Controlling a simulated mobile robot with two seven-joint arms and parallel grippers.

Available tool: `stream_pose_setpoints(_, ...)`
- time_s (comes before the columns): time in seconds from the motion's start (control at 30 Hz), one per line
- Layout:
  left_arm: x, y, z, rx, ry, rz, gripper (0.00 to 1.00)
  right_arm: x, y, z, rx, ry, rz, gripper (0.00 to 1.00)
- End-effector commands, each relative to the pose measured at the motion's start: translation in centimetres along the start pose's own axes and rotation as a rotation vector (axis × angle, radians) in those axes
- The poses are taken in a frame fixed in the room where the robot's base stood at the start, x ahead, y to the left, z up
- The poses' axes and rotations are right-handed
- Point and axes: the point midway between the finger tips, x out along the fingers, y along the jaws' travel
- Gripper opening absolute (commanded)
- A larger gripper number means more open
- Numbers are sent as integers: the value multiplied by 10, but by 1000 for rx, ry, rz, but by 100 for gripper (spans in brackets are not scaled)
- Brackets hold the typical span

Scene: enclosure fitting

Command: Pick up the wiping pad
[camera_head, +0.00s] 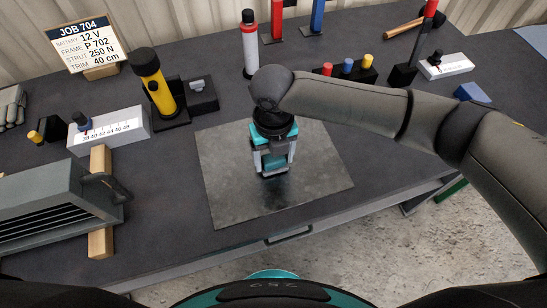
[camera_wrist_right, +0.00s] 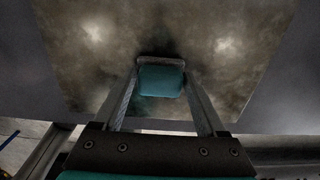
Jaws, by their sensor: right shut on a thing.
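The wiping pad is a small teal block with a dark edge, and it shows between the fingers in the right wrist view (camera_wrist_right: 161,82). My right gripper (camera_wrist_right: 160,88) is shut on it, with one finger at each side. In the head view my right gripper (camera_head: 273,168) points down over the grey metal plate (camera_head: 231,190), with the pad low between its fingers. I cannot tell whether the pad touches the plate. Dark smudges show on the plate in the wrist view. My left gripper is not in view.
A grey vented enclosure (camera_head: 62,203) rests on wooden strips at the left. A yellow flashlight (camera_head: 153,82), a white-and-red bottle (camera_head: 249,45) and a block with coloured knobs (camera_head: 348,71) stand behind the plate. The plate's front and right are clear up to the bench edge.

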Motion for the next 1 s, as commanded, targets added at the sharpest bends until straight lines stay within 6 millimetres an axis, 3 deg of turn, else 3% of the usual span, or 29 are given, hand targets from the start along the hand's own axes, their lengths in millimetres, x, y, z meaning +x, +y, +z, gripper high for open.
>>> stream_pose_setpoints(0.17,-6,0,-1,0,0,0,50,-27,0,1,-2,-4,1,19)
stream_pose_setpoints(0.5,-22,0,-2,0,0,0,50,-123,0,1,-2,-7,1,19)
stream_pose_setpoints(0.7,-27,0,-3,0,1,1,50,-167,0,1,-1,-4,1,19)
stream_pose_setpoints(1.0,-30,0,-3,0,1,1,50,-194,0,0,0,-1,1,19)
